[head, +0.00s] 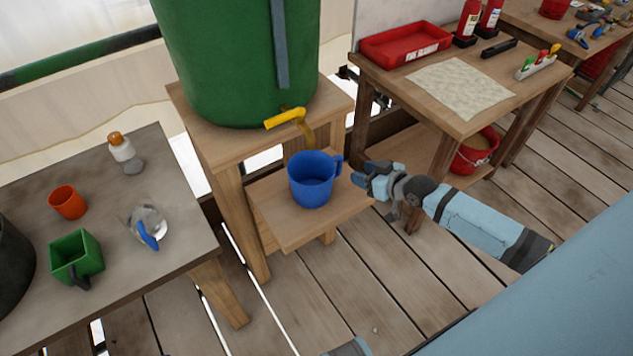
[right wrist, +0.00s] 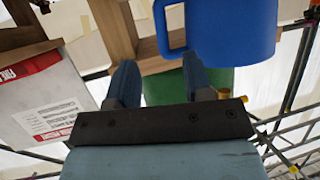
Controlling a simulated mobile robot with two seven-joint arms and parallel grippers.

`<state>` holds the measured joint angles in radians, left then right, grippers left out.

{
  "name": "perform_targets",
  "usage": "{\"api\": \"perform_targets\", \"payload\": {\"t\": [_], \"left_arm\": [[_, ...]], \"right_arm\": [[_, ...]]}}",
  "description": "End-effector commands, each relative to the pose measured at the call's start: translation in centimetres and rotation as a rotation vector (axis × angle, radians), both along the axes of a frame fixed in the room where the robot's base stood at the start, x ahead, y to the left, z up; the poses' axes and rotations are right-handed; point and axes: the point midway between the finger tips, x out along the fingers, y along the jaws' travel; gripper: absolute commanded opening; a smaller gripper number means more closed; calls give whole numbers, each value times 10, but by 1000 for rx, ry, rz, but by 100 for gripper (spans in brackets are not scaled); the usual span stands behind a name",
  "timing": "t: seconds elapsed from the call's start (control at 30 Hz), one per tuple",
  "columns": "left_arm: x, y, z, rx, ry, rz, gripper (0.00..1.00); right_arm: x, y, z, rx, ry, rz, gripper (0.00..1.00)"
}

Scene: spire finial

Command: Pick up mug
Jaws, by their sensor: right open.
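A blue mug (head: 312,180) stands upright on a low wooden shelf (head: 275,222) below the yellow tap of a green barrel. Its handle points right, toward my right gripper. My right gripper (head: 362,174) is just right of the handle, open and empty. In the right wrist view, the mug (right wrist: 232,30) is at the top right with its handle (right wrist: 163,28) to its left, beyond the open fingers (right wrist: 157,82). Whether a finger touches the handle I cannot tell. My left gripper is not clearly in view.
The green barrel (head: 235,60) and yellow tap (head: 286,117) are above the mug. A left table (head: 180,270) holds an orange cup (head: 68,202), a green square mug (head: 76,257) and a clear pitcher (head: 150,226). A right table (head: 395,85) holds a red tray (head: 405,44).

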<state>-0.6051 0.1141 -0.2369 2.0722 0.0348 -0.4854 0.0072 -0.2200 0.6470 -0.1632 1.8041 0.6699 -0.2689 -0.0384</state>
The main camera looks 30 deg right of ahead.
Motion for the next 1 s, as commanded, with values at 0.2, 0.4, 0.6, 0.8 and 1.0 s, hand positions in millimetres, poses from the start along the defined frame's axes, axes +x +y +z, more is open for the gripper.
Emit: {"api": "perform_targets", "payload": {"t": [0.2, 0.4, 0.6, 0.8, 1.0], "left_arm": [[0, 0, -3, 2, 0, -3, 0], [-1, 2, -7, 10, 0, -7, 0], [-2, 4, -10, 19, -2, -13, 0], [-1, 3, -8, 18, -5, -12, 0], [-1, 2, -7, 12, -5, -10, 0]], "right_arm": [[18, 6, -9, 1, 1, 0, 46], [39, 14, -16, 1, -1, 0, 46], [61, 21, -26, 1, 1, 0, 46], [65, 22, -28, 0, 2, 1, 46], [64, 22, -28, -1, 2, 1, 21]]}}
